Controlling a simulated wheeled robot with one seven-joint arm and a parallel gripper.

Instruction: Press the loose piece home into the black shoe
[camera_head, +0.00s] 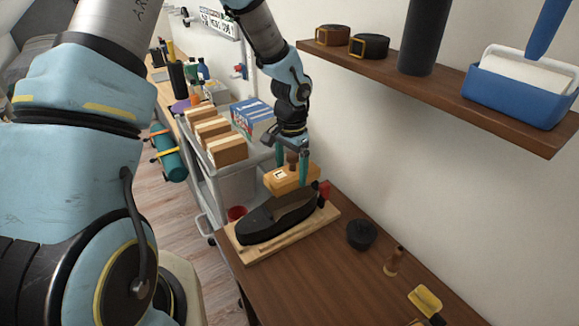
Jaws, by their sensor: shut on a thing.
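A red part (325,190) stands at the board's right end.
A round black tin (361,235), a small brown bottle-shaped thing (394,261) and a yellow-headed tool (425,301) lie on the table (330,285) to the right. A grey cart with boxes (226,150) stands behind. A wall shelf (440,97) overhangs at the upper right.

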